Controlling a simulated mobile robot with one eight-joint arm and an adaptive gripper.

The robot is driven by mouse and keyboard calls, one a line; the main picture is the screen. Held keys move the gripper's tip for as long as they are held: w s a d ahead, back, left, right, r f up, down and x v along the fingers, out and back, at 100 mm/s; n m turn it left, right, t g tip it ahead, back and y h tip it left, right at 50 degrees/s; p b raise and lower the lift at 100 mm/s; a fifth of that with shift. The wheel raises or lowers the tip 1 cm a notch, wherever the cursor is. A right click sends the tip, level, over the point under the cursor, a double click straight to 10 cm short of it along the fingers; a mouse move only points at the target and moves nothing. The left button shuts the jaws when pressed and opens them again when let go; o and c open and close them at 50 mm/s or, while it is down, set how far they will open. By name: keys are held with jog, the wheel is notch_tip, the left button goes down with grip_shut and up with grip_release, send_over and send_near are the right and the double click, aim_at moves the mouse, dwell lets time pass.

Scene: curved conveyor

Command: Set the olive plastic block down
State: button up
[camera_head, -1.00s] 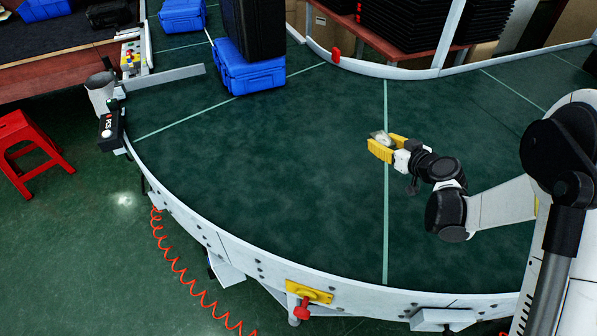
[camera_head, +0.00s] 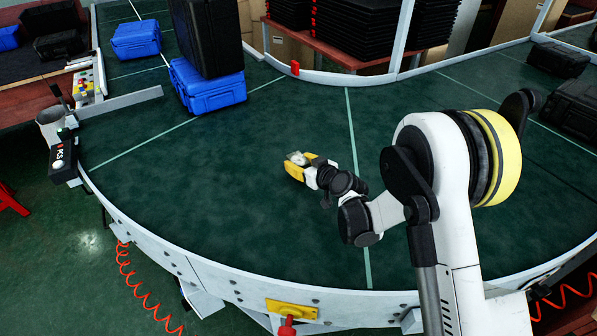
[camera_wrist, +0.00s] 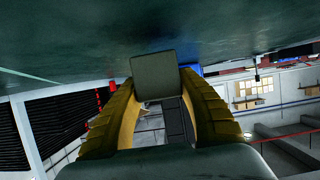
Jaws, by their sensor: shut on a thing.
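The olive plastic block (camera_wrist: 154,80) shows in the wrist view as a dull grey-green square between the tips of two yellow fingers. My gripper (camera_wrist: 155,95) is shut on it. In the head view the yellow gripper (camera_head: 308,166) is over the middle of the green conveyor belt (camera_head: 230,200), left of a pale seam line. The block (camera_head: 296,157) is a small pale shape at its tips there, partly hidden by the fingers. The belt surface fills the top of the wrist view, close to the block. I cannot tell whether the block touches it.
A blue case (camera_head: 207,88) with a black case (camera_head: 206,35) on it stands on the belt at the back left. Another blue case (camera_head: 136,40) is farther back. Black cases (camera_head: 577,108) stand at the far right. The belt around the gripper is clear.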

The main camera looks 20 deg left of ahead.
notch_tip(320, 180, down, 3)
jog(key=shift+r+b, duration=0.1)
jog(key=shift+b, duration=0.5)
jog(key=shift+r, duration=0.1)
jog(key=o, duration=1.2)
